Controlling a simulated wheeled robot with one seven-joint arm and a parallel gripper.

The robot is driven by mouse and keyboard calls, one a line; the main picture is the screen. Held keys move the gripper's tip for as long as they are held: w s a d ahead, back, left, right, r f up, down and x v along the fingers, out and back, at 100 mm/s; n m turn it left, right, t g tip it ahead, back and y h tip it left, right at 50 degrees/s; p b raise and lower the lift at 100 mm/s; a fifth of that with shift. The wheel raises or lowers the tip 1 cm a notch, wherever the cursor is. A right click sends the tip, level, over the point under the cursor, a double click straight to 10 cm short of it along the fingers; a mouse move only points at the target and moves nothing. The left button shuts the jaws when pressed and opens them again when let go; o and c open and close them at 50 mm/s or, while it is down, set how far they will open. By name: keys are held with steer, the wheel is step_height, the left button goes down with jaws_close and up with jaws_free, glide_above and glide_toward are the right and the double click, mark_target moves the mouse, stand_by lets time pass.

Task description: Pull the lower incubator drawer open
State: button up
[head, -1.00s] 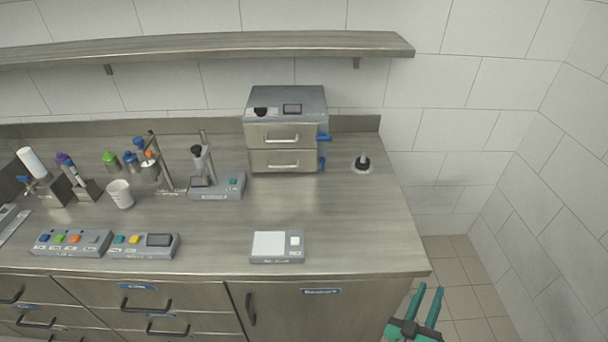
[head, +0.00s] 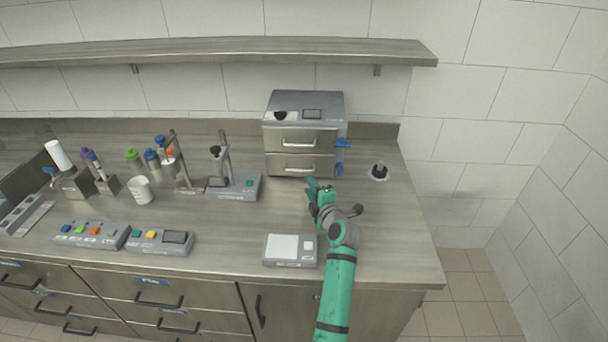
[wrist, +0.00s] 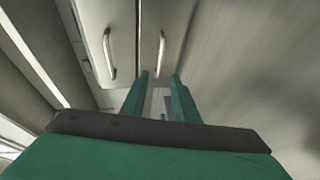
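The incubator (head: 303,104) is a grey box at the back of the counter with two stacked drawers, both shut. The lower drawer (head: 284,161) has a silver bar handle (head: 298,170). In the wrist view the lower handle (wrist: 161,52) is the right one and the upper handle (wrist: 108,52) the left one. My gripper (head: 318,184) is just in front of the lower drawer, towards its right side. In the wrist view the two green fingers (wrist: 161,76) are apart and empty, with the lower handle ahead, lined up with the gap. I see no contact.
Blue latches (head: 342,143) stick out on the incubator's right side. A black-knobbed fitting (head: 379,171) stands right of it, and a stand (head: 235,187) on the left. A scale (head: 290,250) sits near the front edge. The counter before the drawers is otherwise clear.

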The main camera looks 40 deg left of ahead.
steer(key=shift+w+a+f, duration=0.1)
steer(key=shift+a, duration=0.4)
steer(key=x, duration=0.9)
steer(key=shift+w+a+f, duration=0.15)
steer(key=shift+w+a, duration=0.1)
jaws_close()
